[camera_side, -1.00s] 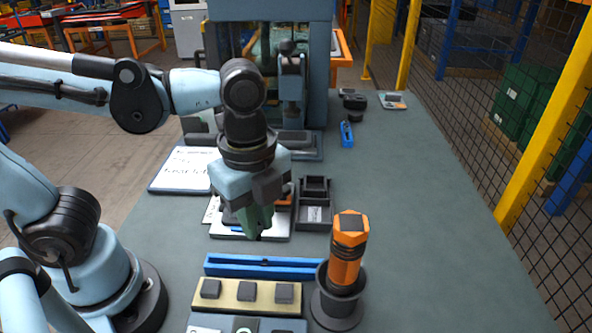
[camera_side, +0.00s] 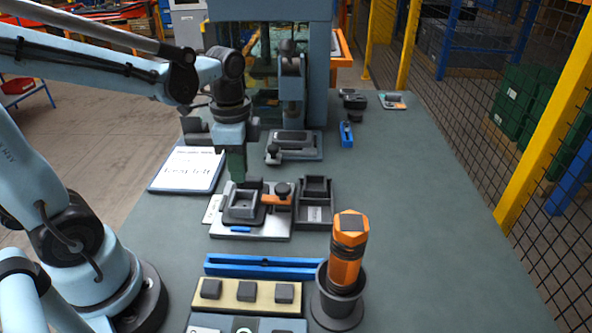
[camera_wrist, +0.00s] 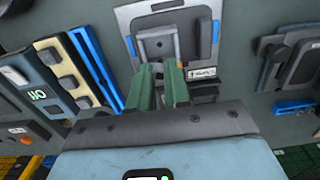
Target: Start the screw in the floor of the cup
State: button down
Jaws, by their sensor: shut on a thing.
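The cup (camera_side: 243,209) is a grey square open box in a fixture plate (camera_side: 262,232) on the bench. An orange clamp (camera_side: 276,200) with a black knob is beside it. It also shows in the wrist view (camera_wrist: 157,33), beyond my fingertips. My gripper (camera_side: 237,181) points down with green fingers, its tips a little above the cup's far side in the side view. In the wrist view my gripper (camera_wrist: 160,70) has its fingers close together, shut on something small. The screw itself is too small or hidden to make out, and the cup's floor is not clear.
A dark two-compartment tray (camera_side: 315,203) stands right of the fixture. An orange-handled tool (camera_side: 347,250) stands in a dark holder in front. A blue rail (camera_side: 264,266) and a panel with dark blocks (camera_side: 247,291) lie nearer. The bench's right side is clear.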

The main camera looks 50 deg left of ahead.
jog(key=shift+f, duration=2.25)
jog(key=shift+f, duration=0.6)
dwell(0.5)
jog(key=c, duration=1)
grip_release()
jog(key=c, duration=0.4)
jog(key=shift+r, duration=0.2)
jog(key=shift+r, duration=2.8)
